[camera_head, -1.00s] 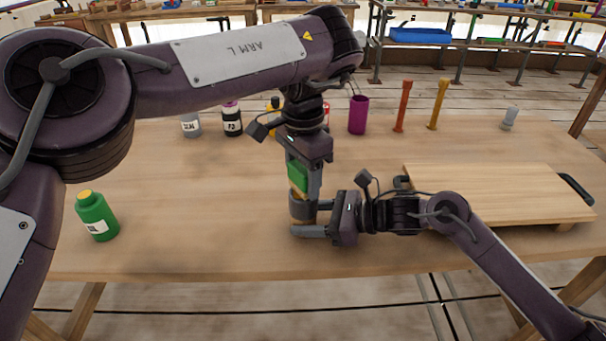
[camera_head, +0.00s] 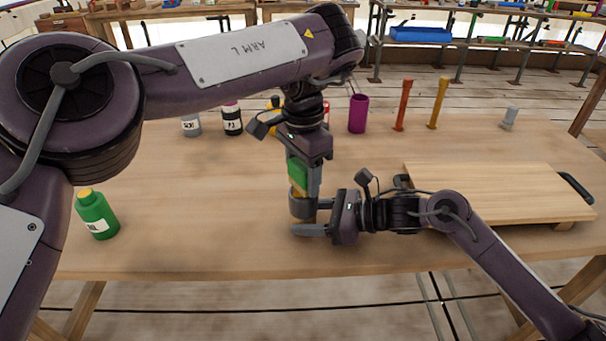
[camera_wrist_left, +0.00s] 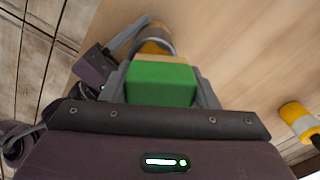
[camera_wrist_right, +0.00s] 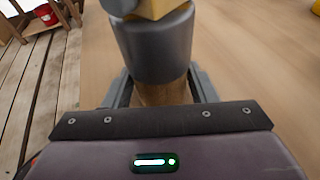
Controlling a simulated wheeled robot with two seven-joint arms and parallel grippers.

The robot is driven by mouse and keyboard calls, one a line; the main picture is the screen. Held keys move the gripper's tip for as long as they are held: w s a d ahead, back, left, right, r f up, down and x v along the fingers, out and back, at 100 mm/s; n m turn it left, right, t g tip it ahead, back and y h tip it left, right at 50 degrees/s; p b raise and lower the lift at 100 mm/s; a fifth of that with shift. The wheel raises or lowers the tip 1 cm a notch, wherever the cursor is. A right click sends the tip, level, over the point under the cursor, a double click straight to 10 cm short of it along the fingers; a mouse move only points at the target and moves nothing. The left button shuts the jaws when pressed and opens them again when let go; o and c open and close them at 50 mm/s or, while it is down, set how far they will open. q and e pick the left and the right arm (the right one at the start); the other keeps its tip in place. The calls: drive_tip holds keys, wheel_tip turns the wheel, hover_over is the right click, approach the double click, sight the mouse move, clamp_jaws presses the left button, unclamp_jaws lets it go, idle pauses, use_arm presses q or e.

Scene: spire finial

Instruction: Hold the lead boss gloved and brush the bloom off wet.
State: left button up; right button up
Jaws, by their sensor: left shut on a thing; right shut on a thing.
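A brush (camera_head: 298,173) with a green block back is upright in my left gripper (camera_head: 305,182). The green back (camera_wrist_left: 162,83) shows between the fingers in the left wrist view, with a tan end beyond it. My right gripper (camera_head: 312,220) is shut on the brown lower part of the lead boss (camera_head: 302,207), a dull grey cylinder standing upright. In the right wrist view the grey body of the boss (camera_wrist_right: 155,48) rises above the fingers. The brush's yellowish lower end (camera_wrist_right: 155,8) is at its top, and they appear to touch. Bloom and wetness cannot be made out.
A green bottle (camera_head: 97,215) stands at the left. A grey bottle (camera_head: 190,125), a black-and-white bottle (camera_head: 231,121), a purple cup (camera_head: 358,114), a red post (camera_head: 403,106) and a yellow post (camera_head: 438,104) stand along the back. A wooden board (camera_head: 495,190) lies at the right.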

use_arm(q)
drive_tip(key=shift+s+r, duration=0.1)
drive_tip(key=shift+s, duration=0.45)
drive_tip(key=a+r, duration=0.5)
drive_tip(key=r, duration=0.2)
idle(0.4)
use_arm(e)
drive_tip(key=o, duration=0.8)
drive_tip(key=shift+o, duration=0.2)
